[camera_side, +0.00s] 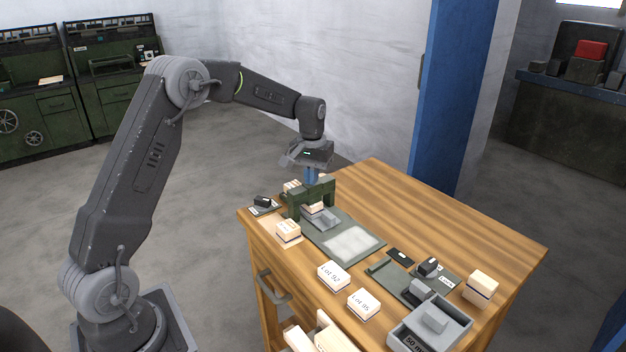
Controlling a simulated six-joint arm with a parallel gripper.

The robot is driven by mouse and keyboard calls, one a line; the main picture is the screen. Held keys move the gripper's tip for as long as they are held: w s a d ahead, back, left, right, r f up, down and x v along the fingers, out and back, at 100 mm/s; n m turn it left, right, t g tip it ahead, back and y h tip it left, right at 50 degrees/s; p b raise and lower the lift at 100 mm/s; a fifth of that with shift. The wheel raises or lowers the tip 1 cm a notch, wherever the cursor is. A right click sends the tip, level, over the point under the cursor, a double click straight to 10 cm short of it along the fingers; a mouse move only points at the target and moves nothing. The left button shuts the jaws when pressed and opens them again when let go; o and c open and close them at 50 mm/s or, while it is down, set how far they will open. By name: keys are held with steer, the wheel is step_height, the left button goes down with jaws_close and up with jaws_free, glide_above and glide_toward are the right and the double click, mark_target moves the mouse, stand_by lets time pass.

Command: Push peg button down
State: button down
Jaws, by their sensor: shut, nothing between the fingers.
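My gripper (311,165) hangs over the back left part of the wooden table. It points down and is shut, with no object seen in it. Right below it is a blue upright piece (311,176), which seems to be the peg button. It stands at the top of a small green frame (297,205). The fingertips are at or very near the blue piece; I cannot tell whether they touch. How far down the blue piece sits is too small to tell. A pale block (314,208) sits under the green frame.
The green frame stands by a grey plate (322,238) on the wooden table (480,235). Labelled boxes (333,275) lie along the front. A grey tray (403,335) and a dark fixture (385,268) stand at the front right. The table's back right is clear.

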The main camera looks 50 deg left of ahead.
steer(key=shift+f, duration=0.2)
step_height(320, 180, up, 9)
stand_by(1.0)
steer(key=shift+r, duration=0.15)
steer(key=s+d+r+m+t, duration=0.2)
steer(key=s+d+r, duration=0.2)
steer(key=s+d, duration=0.25)
steer(key=s+d+r+m+t, duration=0.1)
steer(key=s+d+r, duration=0.3)
steer(key=s+d, duration=0.3)
steer(key=s+d+f+m+t, duration=0.1)
steer(key=s+d+f, duration=0.1)
steer(key=s, duration=0.5)
steer(key=s+d+f+m+t, duration=0.1)
steer(key=s+d+f+m, duration=0.1)
steer(key=s, duration=0.6)
steer(key=shift+d+f+t, duration=0.2)
steer(key=shift+f+t, duration=0.1)
steer(key=shift+f, duration=0.05)
